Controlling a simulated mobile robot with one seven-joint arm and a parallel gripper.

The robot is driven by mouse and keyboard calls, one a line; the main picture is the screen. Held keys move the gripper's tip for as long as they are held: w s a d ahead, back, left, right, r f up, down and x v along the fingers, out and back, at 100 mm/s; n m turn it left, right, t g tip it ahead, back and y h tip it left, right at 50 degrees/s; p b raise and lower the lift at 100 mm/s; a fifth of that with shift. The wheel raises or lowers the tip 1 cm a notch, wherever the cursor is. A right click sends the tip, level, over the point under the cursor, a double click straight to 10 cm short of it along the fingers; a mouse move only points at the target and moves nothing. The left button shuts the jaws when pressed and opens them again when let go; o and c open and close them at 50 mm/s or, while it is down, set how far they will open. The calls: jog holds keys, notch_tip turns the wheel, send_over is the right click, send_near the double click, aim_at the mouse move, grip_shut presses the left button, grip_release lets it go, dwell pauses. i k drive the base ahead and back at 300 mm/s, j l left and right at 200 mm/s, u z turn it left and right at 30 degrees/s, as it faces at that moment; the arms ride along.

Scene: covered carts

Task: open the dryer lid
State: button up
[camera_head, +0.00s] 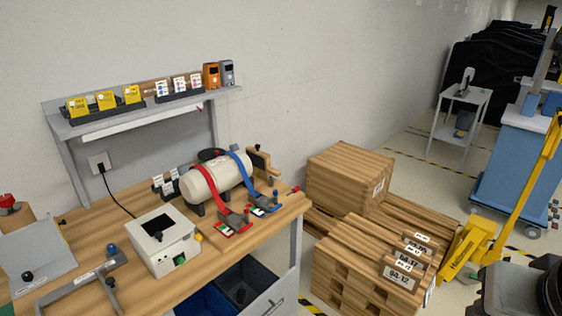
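No part is clearly labelled as the dryer. A white box (184,249) with a dark window on top, a small dark knob and a green button on its front stands on the wooden workbench; its top looks closed. At the far left, a grey slanted panel (38,262) with a black knob is cut off by the picture edge. I cannot tell for sure which of these is the dryer.
A cream cylinder (202,184) with red and blue straps lies on the bench (95,222). A grey bracket (60,291) lies left of the white box. Wooden crates (345,178) and a yellow machine (464,250) stand right. Grey floor (395,165) shows beyond.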

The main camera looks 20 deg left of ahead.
aim_at(155, 231)
jog(key=u, duration=3.3)
jog(key=z, duration=1.25)
jog(key=i+j+u, duration=0.15)
jog(key=i, duration=0.4)
jog(key=i+j+u, duration=0.15)
jog(key=i, duration=0.45)
